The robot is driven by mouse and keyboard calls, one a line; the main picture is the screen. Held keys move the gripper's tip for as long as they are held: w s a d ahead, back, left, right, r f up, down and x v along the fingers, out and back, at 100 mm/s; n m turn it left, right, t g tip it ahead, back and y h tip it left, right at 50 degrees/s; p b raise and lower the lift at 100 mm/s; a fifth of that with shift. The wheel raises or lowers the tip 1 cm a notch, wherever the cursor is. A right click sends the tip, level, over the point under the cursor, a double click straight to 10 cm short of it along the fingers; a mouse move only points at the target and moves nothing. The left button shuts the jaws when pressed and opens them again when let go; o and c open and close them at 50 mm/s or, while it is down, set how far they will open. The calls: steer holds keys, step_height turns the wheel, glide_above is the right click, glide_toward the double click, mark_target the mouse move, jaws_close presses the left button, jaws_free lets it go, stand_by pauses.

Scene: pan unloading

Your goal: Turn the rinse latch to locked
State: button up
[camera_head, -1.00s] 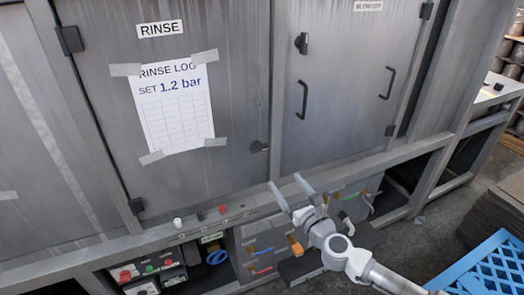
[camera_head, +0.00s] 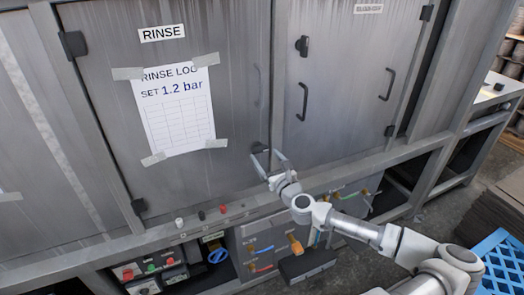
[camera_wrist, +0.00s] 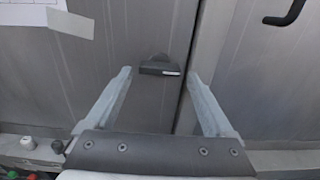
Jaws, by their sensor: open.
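The rinse latch (camera_wrist: 158,68) is a small dark handle on the rinse door (camera_head: 225,110), near its lower right edge. In the wrist view its grip lies roughly level, pointing right. My gripper (camera_head: 268,154) is open, its two pale fingers (camera_wrist: 160,85) spread to the left and right of the latch. The latch shows between and just beyond the fingertips, and nothing is held. In the head view the latch (camera_head: 258,147) is partly covered by my fingers. I cannot tell whether a finger touches it.
A taped rinse log sheet (camera_head: 179,110) hangs on the door. The blow-off door (camera_head: 345,80) with dark handles is to the right. A ledge with knobs (camera_head: 202,215) runs below the doors. Valves and hoses (camera_head: 270,250) sit under it. A blue crate (camera_head: 500,265) stands at lower right.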

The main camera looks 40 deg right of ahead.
mark_target(261, 151)
steer(key=shift+x, duration=1.8)
steer(key=c, duration=1.1)
